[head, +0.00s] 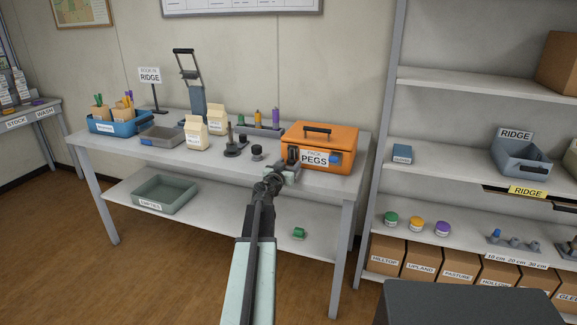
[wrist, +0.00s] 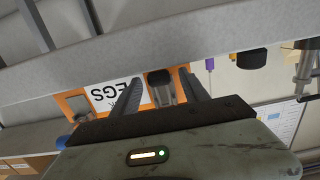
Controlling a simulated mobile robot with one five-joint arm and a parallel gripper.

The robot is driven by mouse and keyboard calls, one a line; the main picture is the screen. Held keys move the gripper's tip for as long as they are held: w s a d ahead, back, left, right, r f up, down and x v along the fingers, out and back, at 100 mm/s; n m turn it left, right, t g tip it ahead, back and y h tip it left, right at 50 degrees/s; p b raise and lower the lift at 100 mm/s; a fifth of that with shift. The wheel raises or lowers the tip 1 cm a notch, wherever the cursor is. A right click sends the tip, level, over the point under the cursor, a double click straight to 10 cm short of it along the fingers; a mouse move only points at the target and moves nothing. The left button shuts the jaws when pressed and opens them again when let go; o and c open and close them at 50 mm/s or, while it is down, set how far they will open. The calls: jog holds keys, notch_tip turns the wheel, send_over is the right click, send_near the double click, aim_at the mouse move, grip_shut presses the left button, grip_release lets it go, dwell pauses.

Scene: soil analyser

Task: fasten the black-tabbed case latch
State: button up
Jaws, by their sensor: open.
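The orange case (head: 345,137) labelled PEGS stands closed on the right end of the table, a black handle on its lid. Its black-tabbed latch (head: 292,154) is on the front, left of the label; a blue-tabbed latch (head: 336,159) is to the right. My gripper (head: 288,168) is in front of the black-tabbed latch. In the wrist view, the open fingers (wrist: 161,76) point at the case, with the black tab (wrist: 160,77) and its metal part between them. I cannot tell whether they touch it, or whether the latch is fastened.
The table (head: 312,182) has a black knob (head: 257,152), a dark stand (head: 232,145) and paper bags (head: 197,132) left of the case. A blue tote (head: 115,122) is at the far left. Shelves (head: 450,155) stand to the right. A green tray (head: 165,194) is on the lower shelf.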

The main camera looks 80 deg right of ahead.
jog(key=v, duration=0.7)
jog(key=shift+a, duration=0.3)
jog(key=shift+w, duration=0.1)
